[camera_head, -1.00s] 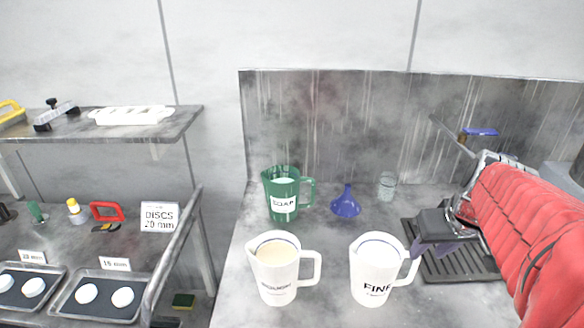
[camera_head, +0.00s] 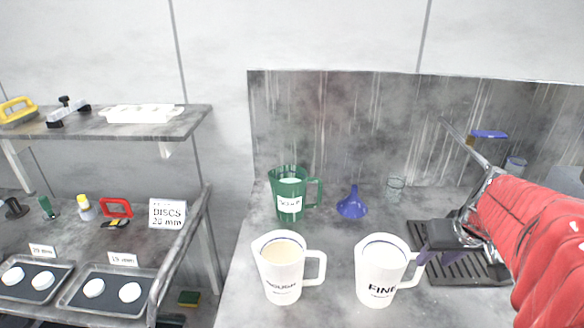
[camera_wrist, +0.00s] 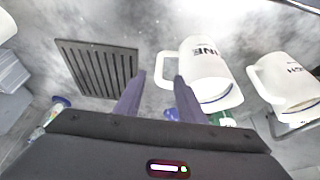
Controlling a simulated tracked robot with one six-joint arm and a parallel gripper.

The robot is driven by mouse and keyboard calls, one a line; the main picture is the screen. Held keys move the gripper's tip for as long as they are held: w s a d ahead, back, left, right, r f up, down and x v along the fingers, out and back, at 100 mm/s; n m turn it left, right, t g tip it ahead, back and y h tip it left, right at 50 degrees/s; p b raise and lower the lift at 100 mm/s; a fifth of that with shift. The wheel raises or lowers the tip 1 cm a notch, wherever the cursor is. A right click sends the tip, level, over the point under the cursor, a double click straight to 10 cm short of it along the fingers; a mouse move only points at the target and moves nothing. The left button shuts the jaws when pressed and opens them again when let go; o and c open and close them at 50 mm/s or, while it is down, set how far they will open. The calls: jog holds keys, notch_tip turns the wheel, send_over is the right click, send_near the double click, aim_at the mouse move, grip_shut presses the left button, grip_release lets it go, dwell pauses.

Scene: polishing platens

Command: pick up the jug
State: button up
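The white jug marked FINE (camera_head: 378,272) stands upright on the worktop, its handle on the right; it also shows in the wrist view (camera_wrist: 208,75). The white jug marked ROUGH (camera_head: 281,268), with pale content, stands left of it and also shows in the wrist view (camera_wrist: 292,85). The green SOAP jug (camera_head: 289,193) stands behind. My gripper (camera_wrist: 159,82) is open, with its purple fingers apart. In the wrist view the FINE jug's handle appears near the gap between the fingertips; contact is not clear. In the head view, the fingers are close beside that handle.
A dark slatted grate (camera_head: 478,268) lies at right under my arm. A metal splashback (camera_head: 340,130) closes the rear. Shelves with disc trays (camera_head: 105,290) stand at left.

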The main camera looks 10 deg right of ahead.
aim_at(422, 272)
jog(key=shift+x, duration=2.75)
jog(key=shift+f, duration=0.1)
jog(key=shift+s+x, duration=0.2)
jog(key=shift+x, duration=2.35)
jog(key=shift+c, duration=0.6)
grip_shut()
jog(key=shift+d, duration=0.1)
